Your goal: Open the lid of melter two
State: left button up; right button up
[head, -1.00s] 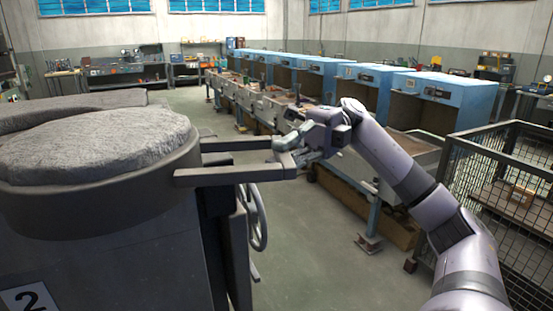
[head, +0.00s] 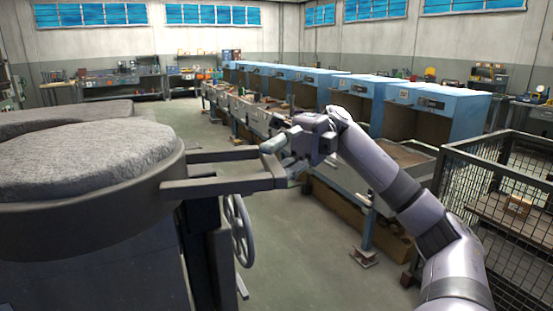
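Melter two (head: 90,285) stands at the left, its dark body cut off by the frame edges. Its round lid (head: 88,160) has a rough grey top in a dark rim. The lid looks slightly tilted, but I cannot tell how far its rim is off the body. A handle of two bars (head: 222,185) joined by a crosspiece sticks out to the right. My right gripper (head: 279,158) is at the outer end of this handle, its fingers around the crosspiece and apparently closed on it. The fingers partly hide the crosspiece. My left gripper is not in view.
A handwheel (head: 238,230) sits on the melter's side below the handle. A row of blue-hooded benches (head: 436,105) runs behind my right arm. A black wire cage (head: 510,205) stands at the right. The floor (head: 290,265) between melter and benches is clear.

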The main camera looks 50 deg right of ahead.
jog(key=shift+o, duration=0.5)
jog(key=shift+d, duration=0.15)
jog(key=w+d, duration=0.1)
jog(key=d, duration=0.6)
jog(key=shift+w, duration=0.15)
jog(key=shift+d+f, duration=0.1)
